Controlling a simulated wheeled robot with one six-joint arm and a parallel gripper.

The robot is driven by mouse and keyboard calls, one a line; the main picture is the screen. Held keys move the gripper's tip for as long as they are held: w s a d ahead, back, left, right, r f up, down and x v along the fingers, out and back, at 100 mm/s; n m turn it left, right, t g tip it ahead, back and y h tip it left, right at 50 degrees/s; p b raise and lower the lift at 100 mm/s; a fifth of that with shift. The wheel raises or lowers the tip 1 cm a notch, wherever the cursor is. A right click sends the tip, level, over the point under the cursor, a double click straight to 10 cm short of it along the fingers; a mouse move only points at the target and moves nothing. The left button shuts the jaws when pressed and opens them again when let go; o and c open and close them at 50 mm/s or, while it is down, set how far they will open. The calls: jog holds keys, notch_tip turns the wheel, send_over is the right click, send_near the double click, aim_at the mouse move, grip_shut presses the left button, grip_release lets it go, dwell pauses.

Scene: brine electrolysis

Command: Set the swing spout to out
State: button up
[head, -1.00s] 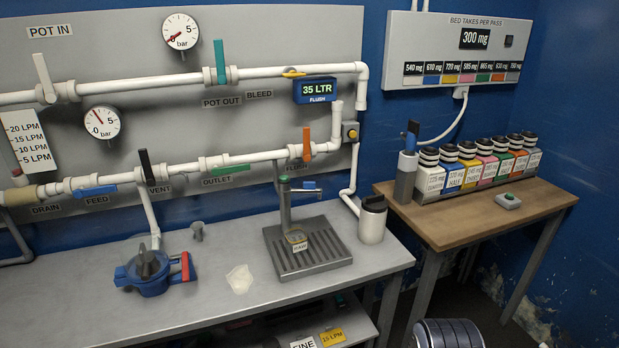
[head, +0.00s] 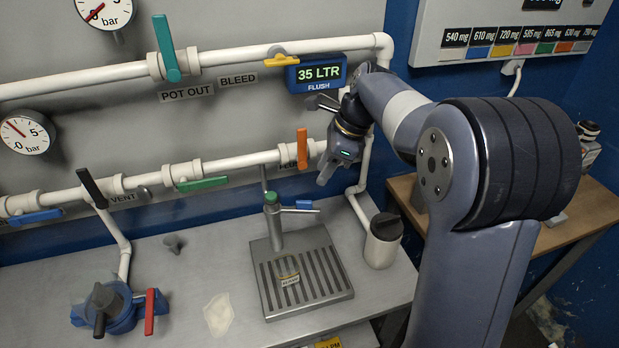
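The tap with the swing spout stands at the back of the drip tray (head: 262,290). Its grey post (head: 275,228) carries a green cap (head: 271,198). A short arm with a blue end (head: 305,205) reaches right from the post, and I cannot tell whether this is the spout or a handle. A small labelled glass (head: 288,272) stands on the tray. My gripper (head: 326,174) is above and right of the tap, apart from it, near the orange lever. Its fingers overlap in view, so its opening is unclear. I see nothing held in it.
White pipes with an orange lever (head: 302,149), a green lever (head: 202,184) and a black lever (head: 92,188) run behind the tap. A blue pump (head: 118,308) and a pale cloth or sheet (head: 219,314) lie left.

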aim_at(305, 201)
jog(key=x, duration=1)
jog(key=shift+a+f+p, duration=0.1)
jog(key=shift+f+p, duration=0.2)
jog(key=shift+p, duration=0.1)
jog(key=shift+s, duration=0.1)
jog(key=shift+c, duration=0.3)
grip_shut()
